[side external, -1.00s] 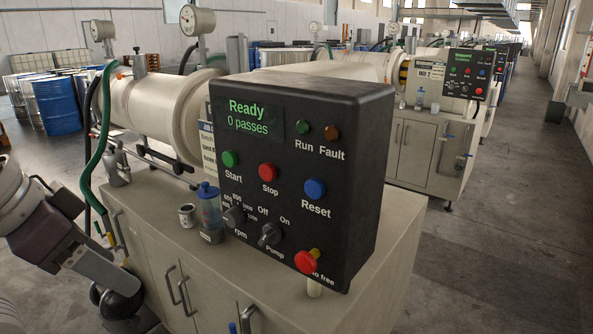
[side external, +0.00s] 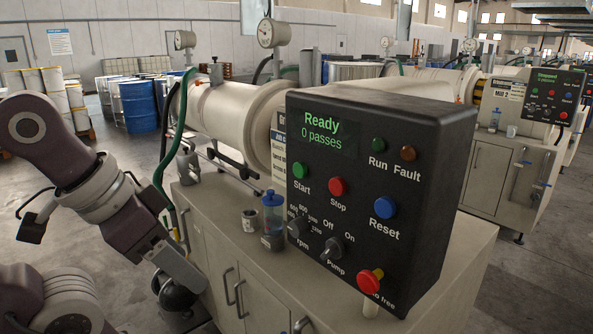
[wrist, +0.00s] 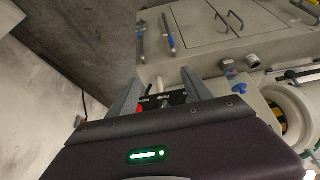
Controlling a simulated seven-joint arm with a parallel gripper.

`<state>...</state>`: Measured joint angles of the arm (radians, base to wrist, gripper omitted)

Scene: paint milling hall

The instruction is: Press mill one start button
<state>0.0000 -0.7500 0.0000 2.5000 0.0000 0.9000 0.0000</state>
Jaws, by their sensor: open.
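The mill one control box (side external: 433,205) is black and stands on the mill cabinet in the side external view. Its green start button (side external: 300,170) is at the left, under a screen (side external: 322,131) reading "Ready, 0 passes". The red stop button (side external: 338,186) is to its right. My gripper (side external: 188,274) is low at the left, beside the cabinet and apart from the box; its fingertips are hard to make out there. In the wrist view my gripper (wrist: 160,80) has two spread grey fingers with nothing held. Part of a control panel shows between them; the start button is not visible there.
A blue reset button (side external: 385,208), knobs and a red stop knob (side external: 370,281) share the box face. A blue-capped bottle (side external: 273,213) and small cup (side external: 250,221) stand left of the box. A green hose (side external: 176,130) hangs near my arm. Another mill's panel (side external: 551,98) is behind.

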